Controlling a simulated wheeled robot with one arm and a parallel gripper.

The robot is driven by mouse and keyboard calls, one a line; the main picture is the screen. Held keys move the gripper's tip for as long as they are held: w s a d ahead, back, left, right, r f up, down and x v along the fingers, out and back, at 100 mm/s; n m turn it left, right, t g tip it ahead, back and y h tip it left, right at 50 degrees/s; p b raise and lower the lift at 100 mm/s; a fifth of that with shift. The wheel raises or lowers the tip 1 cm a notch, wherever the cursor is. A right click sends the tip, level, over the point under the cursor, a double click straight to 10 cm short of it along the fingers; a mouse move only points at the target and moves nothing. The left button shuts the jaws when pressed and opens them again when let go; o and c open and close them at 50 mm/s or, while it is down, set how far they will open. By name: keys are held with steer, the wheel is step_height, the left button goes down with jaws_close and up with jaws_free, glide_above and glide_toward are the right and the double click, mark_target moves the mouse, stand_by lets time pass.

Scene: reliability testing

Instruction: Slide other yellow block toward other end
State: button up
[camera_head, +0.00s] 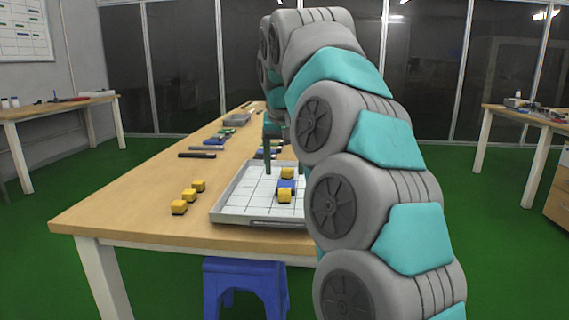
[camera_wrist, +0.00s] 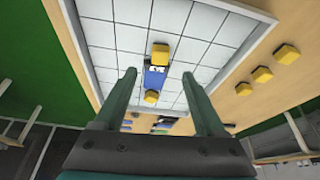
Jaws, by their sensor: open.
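A white tiled tray (camera_head: 240,200) lies on the wooden table. On it a blue block (camera_head: 288,184) sits between two yellow blocks, one at its far end (camera_head: 287,173) and one at its near end (camera_head: 284,195). The wrist view shows the blue block (camera_wrist: 155,78) with one yellow block above it (camera_wrist: 160,52) and one below it (camera_wrist: 151,96). My gripper (camera_wrist: 159,76) is open and empty, its two fingers apart on either side of the blue block in that view. In the head view a finger shows over the tray's far part; my arm hides the tray's right side.
Three yellow blocks (camera_head: 188,197) stand in a row on the table, left of the tray. A dark bar (camera_head: 197,155) and several small items lie farther back. A blue stool (camera_head: 245,285) stands below the front edge. The table's left front is clear.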

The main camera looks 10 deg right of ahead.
mark_target(284, 191)
steer(key=x, duration=0.7)
steer(key=shift+w+f, duration=0.1)
steer(key=shift+f, duration=0.15)
jaws_close()
stand_by(0.4)
jaws_free()
